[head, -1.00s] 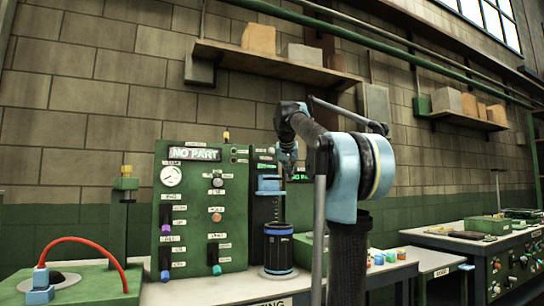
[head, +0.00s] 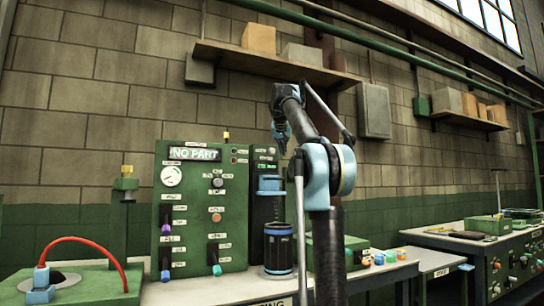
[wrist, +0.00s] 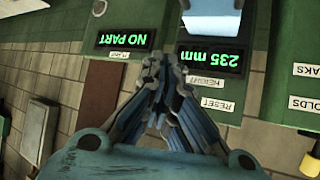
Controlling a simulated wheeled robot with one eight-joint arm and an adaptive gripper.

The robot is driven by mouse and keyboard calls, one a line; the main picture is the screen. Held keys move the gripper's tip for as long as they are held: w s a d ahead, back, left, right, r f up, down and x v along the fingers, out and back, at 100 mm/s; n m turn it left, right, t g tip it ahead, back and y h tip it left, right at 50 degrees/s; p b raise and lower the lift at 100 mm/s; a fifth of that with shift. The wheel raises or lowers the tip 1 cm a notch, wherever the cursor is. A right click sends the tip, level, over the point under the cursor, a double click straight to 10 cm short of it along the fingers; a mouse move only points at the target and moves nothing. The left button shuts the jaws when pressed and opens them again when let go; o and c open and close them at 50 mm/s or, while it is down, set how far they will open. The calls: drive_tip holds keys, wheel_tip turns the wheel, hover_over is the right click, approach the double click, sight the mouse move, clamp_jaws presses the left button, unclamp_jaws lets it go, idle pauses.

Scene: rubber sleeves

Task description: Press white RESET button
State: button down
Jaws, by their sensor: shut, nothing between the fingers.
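My gripper (wrist: 163,64) is shut and empty; its fingertips point at the green panels in the wrist view. In the head view my gripper (head: 283,148) hangs in front of the upper right side of the dark height-gauge panel (head: 264,180). In the wrist view the RESET label (wrist: 217,104) lies right of the fingers, beside the HEIGHT label (wrist: 206,82) and the lit "235 mm" display (wrist: 210,58). I cannot make out the white RESET button itself; my fingers cover part of the panel beside its label. Contact with the panel cannot be seen.
A "NO PART" display (wrist: 126,38) is left of the fingers in the wrist view. The green control panel (head: 230,190) stands left of the gauge, with knobs and a dial. A black cylinder with blue bands (head: 278,250) stands below my gripper on the bench.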

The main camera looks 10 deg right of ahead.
sight(274, 151)
drive_tip(key=shift+w+a, duration=0.45)
drive_tip(key=shift+w, duration=0.9)
drive_tip(key=shift+w+a, duration=0.45)
drive_tip(key=shift+w, duration=0.95)
drive_tip(key=shift+w+a, duration=0.45)
drive_tip(key=shift+w, duration=0.9)
drive_tip(key=shift+w+a+r, duration=0.1)
drive_tip(key=shift+w+a, duration=0.15)
drive_tip(key=shift+w, duration=0.4)
drive_tip(key=shift+s, duration=0.15)
drive_tip(key=shift+s+d, duration=0.25)
drive_tip(key=shift+s, duration=0.3)
drive_tip(key=shift+s, duration=0.1)
drive_tip(key=shift+s+d, duration=0.25)
drive_tip(key=shift+s, duration=0.5)
drive_tip(key=shift+s+d, duration=0.3)
drive_tip(key=shift+s, duration=0.5)
drive_tip(key=shift+s+d, duration=0.25)
drive_tip(key=shift+s, duration=0.5)
